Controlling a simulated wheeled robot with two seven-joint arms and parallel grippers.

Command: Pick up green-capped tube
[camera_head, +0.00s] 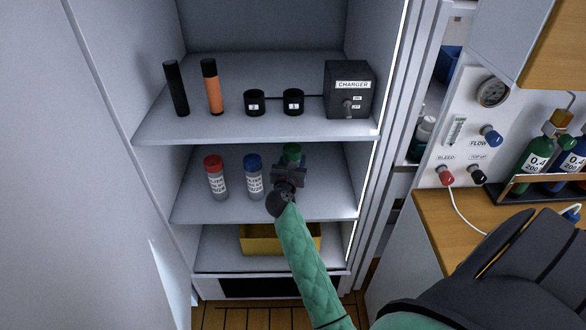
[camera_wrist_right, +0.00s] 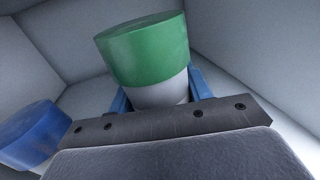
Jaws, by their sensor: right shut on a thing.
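The green-capped tube (camera_head: 292,150) is on the middle shelf (camera_head: 330,205) of the open cabinet, mostly hidden behind my right gripper (camera_head: 290,168) in the head view. In the right wrist view its green cap (camera_wrist_right: 145,48) and part of its pale body show between the blue finger pads of my right gripper (camera_wrist_right: 160,95). The gripper is shut on the tube just below the cap. I cannot tell whether the tube's base touches the shelf. My left gripper is not in view.
Left of the gripper stand a blue-capped tube (camera_head: 253,177) and a red-capped tube (camera_head: 216,178). The shelf above (camera_head: 230,126) holds a charger box (camera_head: 349,90), two black cups and two cylinders. A yellow bin (camera_head: 258,243) sits below. Cabinet walls close in both sides.

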